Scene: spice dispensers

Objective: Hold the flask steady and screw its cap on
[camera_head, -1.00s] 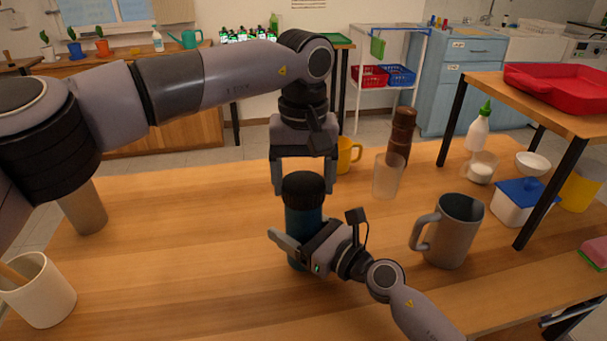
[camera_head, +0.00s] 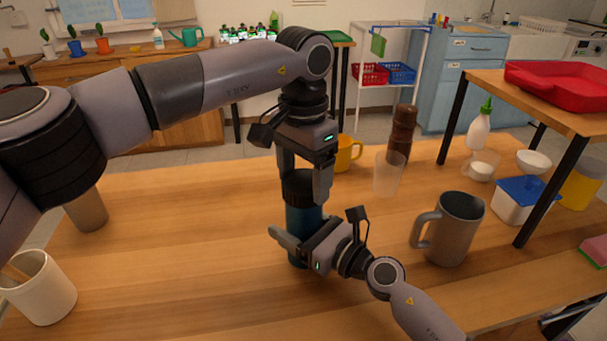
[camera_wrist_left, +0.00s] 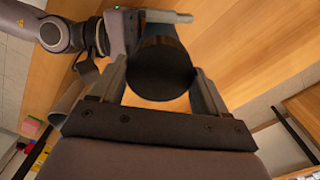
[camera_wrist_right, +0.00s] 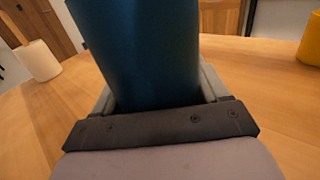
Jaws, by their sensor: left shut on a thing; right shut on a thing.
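The blue flask (camera_head: 303,222) stands upright on the wooden table in the head view. Its black cap (camera_head: 302,186) is on top of it; the thread is hidden, so I cannot tell how tight it sits. My left gripper (camera_head: 304,192) comes from above and is shut on the cap, with a finger on either side. The cap's top also shows between the fingers in the left wrist view (camera_wrist_left: 160,70). My right gripper (camera_head: 294,248) is shut on the flask's body low down. The blue body fills the right wrist view (camera_wrist_right: 145,50).
A grey mug (camera_head: 455,228) stands right of my right gripper. A clear cup (camera_head: 388,174), a brown grinder (camera_head: 402,135) and a yellow mug (camera_head: 346,154) stand behind. A white cup (camera_head: 42,290) is at left. The table's left middle is clear.

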